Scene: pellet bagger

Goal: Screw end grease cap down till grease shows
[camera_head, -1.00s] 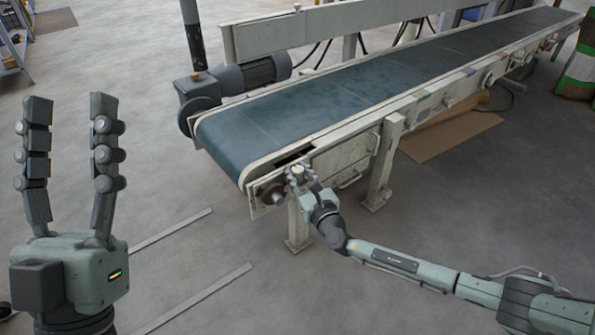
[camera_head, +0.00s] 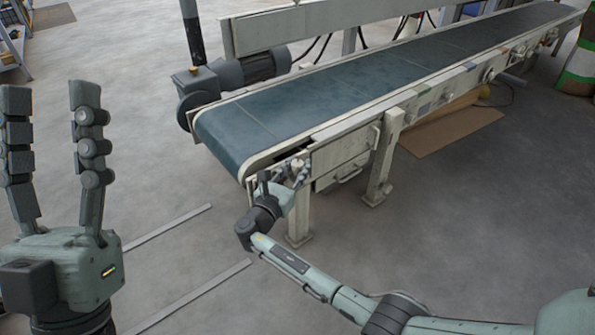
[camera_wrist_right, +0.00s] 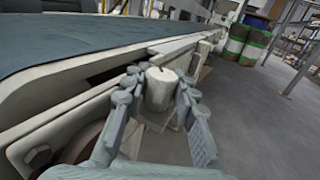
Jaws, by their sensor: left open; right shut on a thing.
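The grease cap (camera_wrist_right: 160,88) is a pale, round-topped cylinder at the near end of the conveyor's side frame. In the right wrist view it sits between the fingers of my right gripper (camera_wrist_right: 158,92), which is shut on it. In the head view my right gripper (camera_head: 283,180) is at the conveyor's front corner and largely hides the cap. No grease can be made out around the cap. My left gripper (camera_head: 52,160) is open and empty, fingers pointing up, at the far left, well apart from the conveyor.
The conveyor's blue-green belt (camera_head: 300,108) runs away to the upper right, with a grey motor (camera_head: 250,70) on its far side. A support leg (camera_head: 384,160) stands right of my right gripper. Striped drums (camera_wrist_right: 245,45) stand in the back.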

